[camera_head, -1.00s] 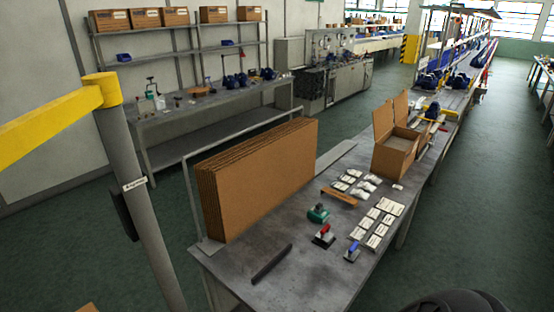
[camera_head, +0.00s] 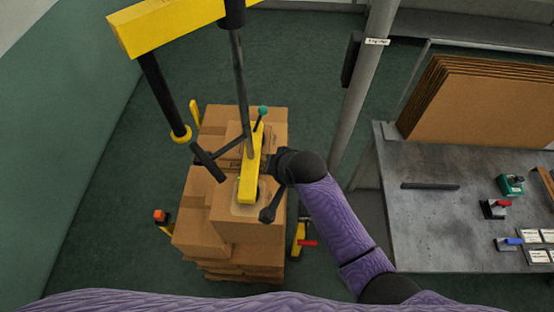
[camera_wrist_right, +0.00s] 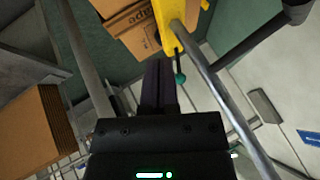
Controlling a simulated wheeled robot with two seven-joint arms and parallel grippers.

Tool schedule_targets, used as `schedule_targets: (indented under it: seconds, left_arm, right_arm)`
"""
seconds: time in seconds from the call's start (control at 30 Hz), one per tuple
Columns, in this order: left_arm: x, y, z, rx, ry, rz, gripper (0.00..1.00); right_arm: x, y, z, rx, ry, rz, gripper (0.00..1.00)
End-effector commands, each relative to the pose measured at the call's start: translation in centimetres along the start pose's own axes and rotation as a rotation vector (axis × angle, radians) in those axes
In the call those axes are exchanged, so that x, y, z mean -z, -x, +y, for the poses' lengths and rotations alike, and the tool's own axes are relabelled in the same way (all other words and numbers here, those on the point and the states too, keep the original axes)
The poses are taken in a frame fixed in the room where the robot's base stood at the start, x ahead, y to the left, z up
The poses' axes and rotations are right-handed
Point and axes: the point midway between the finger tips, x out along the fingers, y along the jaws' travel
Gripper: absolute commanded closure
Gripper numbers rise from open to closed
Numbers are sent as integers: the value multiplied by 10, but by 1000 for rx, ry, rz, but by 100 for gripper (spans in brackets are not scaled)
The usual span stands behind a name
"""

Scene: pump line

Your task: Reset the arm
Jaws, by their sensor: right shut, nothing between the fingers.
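My right arm reaches in from the lower right in the head view, its purple sleeve ending in a black wrist. My right gripper (camera_head: 268,165) is beside the yellow lifting handle (camera_head: 249,180), over a stack of cardboard boxes (camera_head: 225,240). In the right wrist view the dark fingers (camera_wrist_right: 157,68) are together with nothing between them. The yellow handle (camera_wrist_right: 172,28) with its green knob (camera_wrist_right: 180,78) shows just beyond them. Whether gripper and handle touch I cannot tell. The handle hangs from a yellow overhead beam (camera_head: 170,22). My left gripper is not in view.
A grey post (camera_head: 362,90) stands right of the stack. Further right, a grey workbench (camera_head: 430,225) holds flat cardboard (camera_head: 490,100) and small tools. A black bar (camera_head: 207,163) sticks out left of the handle. Open green floor lies left of the stack.

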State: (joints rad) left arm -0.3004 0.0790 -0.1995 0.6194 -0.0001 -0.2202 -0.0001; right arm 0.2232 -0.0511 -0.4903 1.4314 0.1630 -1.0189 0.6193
Motion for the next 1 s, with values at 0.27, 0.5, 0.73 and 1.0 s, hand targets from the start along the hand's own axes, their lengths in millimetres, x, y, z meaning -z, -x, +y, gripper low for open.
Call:
schedule_targets:
  seconds: [0.27, 0.5, 0.73, 1.0]
  left_arm:
    - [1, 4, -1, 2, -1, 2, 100]
    - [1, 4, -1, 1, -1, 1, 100]
    - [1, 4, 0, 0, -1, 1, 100]
    - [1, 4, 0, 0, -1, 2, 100]
  right_arm:
    - [-3, 21, -3, -1, -1, -1, 100]
    - [-4, 20, -3, -1, -1, -1, 100]
    - [-10, 25, 5, -12, 9, -10, 100]
    - [-64, 92, 81, -162, 160, -87, 100]
